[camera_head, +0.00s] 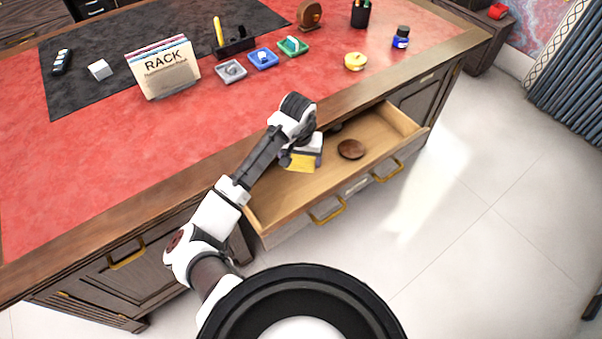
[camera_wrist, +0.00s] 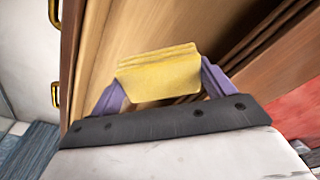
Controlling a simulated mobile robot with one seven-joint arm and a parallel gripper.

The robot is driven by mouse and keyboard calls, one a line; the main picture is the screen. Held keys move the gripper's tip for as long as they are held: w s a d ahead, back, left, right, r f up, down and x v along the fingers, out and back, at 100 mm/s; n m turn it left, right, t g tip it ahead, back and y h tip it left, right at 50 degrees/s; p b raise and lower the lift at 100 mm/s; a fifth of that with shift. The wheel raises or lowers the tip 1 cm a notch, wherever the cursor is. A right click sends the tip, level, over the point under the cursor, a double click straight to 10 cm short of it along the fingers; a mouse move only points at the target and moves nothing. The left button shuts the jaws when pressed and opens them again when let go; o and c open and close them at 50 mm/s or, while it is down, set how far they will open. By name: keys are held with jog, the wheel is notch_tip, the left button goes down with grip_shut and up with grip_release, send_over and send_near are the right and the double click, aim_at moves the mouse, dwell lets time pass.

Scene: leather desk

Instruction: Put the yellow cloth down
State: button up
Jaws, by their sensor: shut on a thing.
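The yellow cloth (camera_head: 301,162) is a folded pad held in my gripper (camera_head: 298,152), over the left part of the open drawer (camera_head: 281,201). In the wrist view the cloth (camera_wrist: 160,74) sits between the two purple fingers of my gripper (camera_wrist: 158,88), which are shut on it. The wooden drawer interior (camera_wrist: 135,40) shows behind the cloth. Whether the cloth touches the drawer floor cannot be told. My arm hides part of the drawer's left end.
A round brown object (camera_head: 351,149) lies in the drawer, with a small dark object (camera_head: 335,127) near its back. The red desk top (camera_head: 110,180) above holds a rack (camera_head: 166,70), small coloured trays (camera_head: 263,59), a yellow round container (camera_head: 355,61) and an ink bottle (camera_head: 401,37).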

aim_at(301, 184)
notch_tip(301, 184, down, 10)
jog(key=shift+f+p, duration=0.2)
jog(key=shift+p, duration=0.65)
jog(key=shift+f, duration=0.2)
jog(key=o, duration=0.9)
jog(key=shift+r, duration=0.1)
jog(key=shift+r, duration=0.1)
